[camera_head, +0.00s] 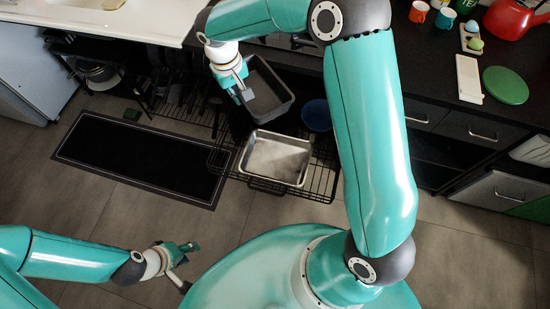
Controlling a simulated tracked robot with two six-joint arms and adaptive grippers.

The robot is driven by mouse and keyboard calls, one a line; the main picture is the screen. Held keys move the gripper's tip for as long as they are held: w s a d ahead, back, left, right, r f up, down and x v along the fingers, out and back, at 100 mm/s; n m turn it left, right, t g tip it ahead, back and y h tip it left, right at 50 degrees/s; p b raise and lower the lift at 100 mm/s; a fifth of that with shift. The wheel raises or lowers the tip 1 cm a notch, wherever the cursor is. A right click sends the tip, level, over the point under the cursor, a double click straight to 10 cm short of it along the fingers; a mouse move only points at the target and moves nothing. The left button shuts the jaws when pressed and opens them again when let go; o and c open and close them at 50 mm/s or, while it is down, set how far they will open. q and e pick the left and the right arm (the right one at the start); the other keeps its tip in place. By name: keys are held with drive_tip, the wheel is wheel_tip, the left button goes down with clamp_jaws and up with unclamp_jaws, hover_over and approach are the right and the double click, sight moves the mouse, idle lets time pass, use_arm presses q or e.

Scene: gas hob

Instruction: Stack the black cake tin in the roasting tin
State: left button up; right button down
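The black cake tin (270,98) is dark and rectangular, at upper centre, tilted. My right gripper (244,94) is at its left wall and appears shut on that wall; the fingertips are partly hidden. The roasting tin (277,157) is silver, rectangular and empty, on a pulled-out wire rack (322,184). The cake tin is just behind the roasting tin in the picture; I cannot tell its exact height above the rack. My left gripper (188,264) is at lower left, away from both tins, empty, with its fingers apart.
A blue bowl (316,115) is right of the cake tin, close to my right arm. A dark mat (142,158) lies on the floor at left. The counter holds a red kettle (515,18), mugs (419,12) and a green round board (505,85). Floor at lower right is clear.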

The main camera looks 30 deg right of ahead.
drive_tip(key=n+t+y+b, duration=0.1)
drive_tip(key=n+y+b, duration=0.1)
drive_tip(key=n+b, duration=2.05)
hover_over(287, 165)
drive_tip(key=p, duration=0.4)
wheel_tip(287, 165, down, 24)
drive_tip(key=f+n, duration=0.1)
drive_tip(key=n, duration=0.3)
drive_tip(key=f+b, duration=0.2)
drive_tip(key=f, duration=0.5)
drive_tip(key=f+b, duration=0.2)
drive_tip(key=f, duration=0.6)
drive_tip(key=shift+s+d, duration=0.1)
drive_tip(key=shift+d, duration=0.1)
drive_tip(key=shift+f+b, duration=0.75)
drive_tip(key=shift+f, duration=1.4)
drive_tip(key=shift+f, duration=0.3)
drive_tip(key=c, duration=1.3)
unclamp_jaws()
drive_tip(key=shift+r, duration=0.1)
